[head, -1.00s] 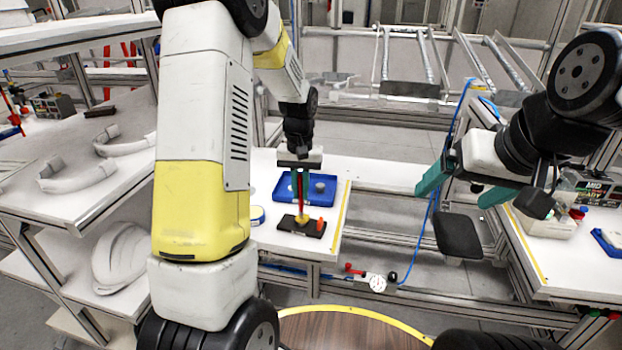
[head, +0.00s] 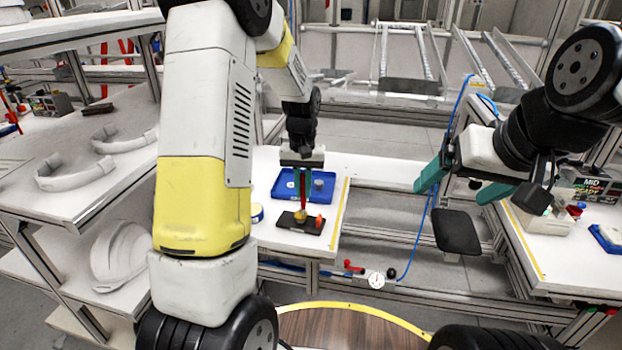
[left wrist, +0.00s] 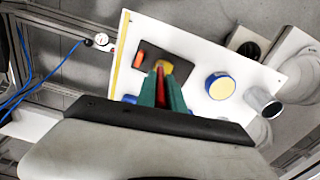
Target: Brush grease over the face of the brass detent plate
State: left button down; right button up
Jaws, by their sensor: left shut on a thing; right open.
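My left gripper (head: 303,178) is shut on a slim red brush (head: 303,201) and points straight down over the table. The brush also shows between the green fingers in the left wrist view (left wrist: 160,77). Its tip is at the small brass detent plate (head: 299,215); I cannot tell whether it touches. The brass plate lies on a black base (head: 288,223) beside an orange piece (head: 319,221). In the left wrist view the brass plate (left wrist: 166,66) is partly hidden by the fingertips. My right gripper (head: 463,186) is open and empty, away to the right.
A blue tray (head: 270,198) with a grey round item (head: 318,183) sits behind the base. A round blue-and-yellow tin (left wrist: 220,86) and a metal cylinder (left wrist: 263,102) stand nearby. A side table (head: 560,262) is at right; shelves with white helmet shells (head: 118,255) are at left.

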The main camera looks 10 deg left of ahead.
pick_arm(q)
jog(key=shift+w+d, duration=0.2)
jog(key=shift+w, duration=0.25)
jog(key=shift+w, duration=0.2)
jog(key=shift+w+a, duration=0.15)
jog(key=shift+w, duration=0.05)
jog(key=shift+w+a, duration=0.25)
jog(key=shift+w+a, duration=0.1)
jog(key=shift+a, duration=0.2)
jog(key=shift+a, duration=0.15)
jog(key=shift+s+a, duration=0.2)
jog(key=shift+a, duration=0.05)
jog(key=shift+s+a, duration=0.2)
